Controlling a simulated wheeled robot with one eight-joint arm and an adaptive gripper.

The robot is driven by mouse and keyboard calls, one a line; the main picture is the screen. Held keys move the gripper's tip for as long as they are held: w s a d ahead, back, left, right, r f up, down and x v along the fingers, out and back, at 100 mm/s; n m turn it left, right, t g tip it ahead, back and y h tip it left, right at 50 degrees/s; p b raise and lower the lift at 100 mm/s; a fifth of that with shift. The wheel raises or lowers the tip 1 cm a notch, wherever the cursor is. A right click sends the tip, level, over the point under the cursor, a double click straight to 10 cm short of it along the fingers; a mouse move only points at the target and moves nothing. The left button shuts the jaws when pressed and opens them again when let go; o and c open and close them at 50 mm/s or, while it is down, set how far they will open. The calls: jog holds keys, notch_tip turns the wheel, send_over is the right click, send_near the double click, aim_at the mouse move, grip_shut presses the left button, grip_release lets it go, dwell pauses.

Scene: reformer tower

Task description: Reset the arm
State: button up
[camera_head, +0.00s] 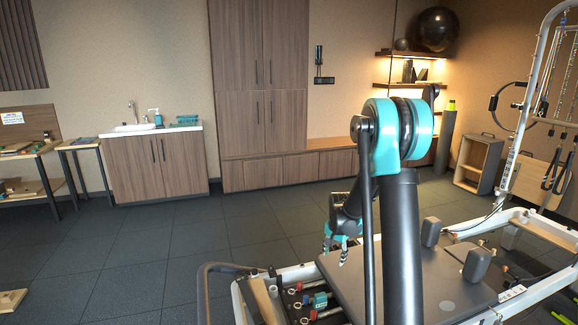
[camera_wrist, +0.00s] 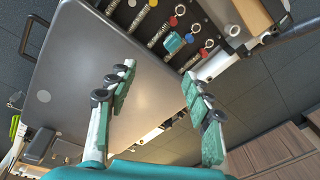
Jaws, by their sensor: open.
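My gripper (camera_wrist: 160,100) is open, with its two fingers wide apart and nothing between them in the wrist view. In the head view my gripper (camera_head: 342,246) hangs low in front of the arm column, above the reformer. My arm is bent, with its teal and black joint high in the middle of the view. The reformer's grey carriage (camera_head: 345,292) lies below and beside the gripper. The same carriage (camera_wrist: 75,60) fills the left of the wrist view. My arm hides part of the carriage in the head view.
The reformer's spring bar area holds coloured springs and a teal block (camera_head: 320,299). The reformer tower frame (camera_head: 522,120) rises at the right, with a wooden box (camera_head: 478,163) behind it. A sink cabinet (camera_head: 155,165) stands at the back left. The dark floor (camera_head: 130,255) at left is mostly clear.

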jog(key=s+d+r+n+t, duration=0.1)
jog(key=s+r+n, duration=0.1)
jog(key=s+r, duration=0.35)
jog(key=s+r+n, duration=0.2)
jog(key=s, duration=0.7)
jog(key=s+n+t, duration=0.1)
jog(key=s+n, duration=0.3)
jog(key=s, duration=1.1)
jog(key=shift+d+f, duration=0.4)
jog(key=shift+d, duration=0.05)
jog(key=shift+s, duration=0.1)
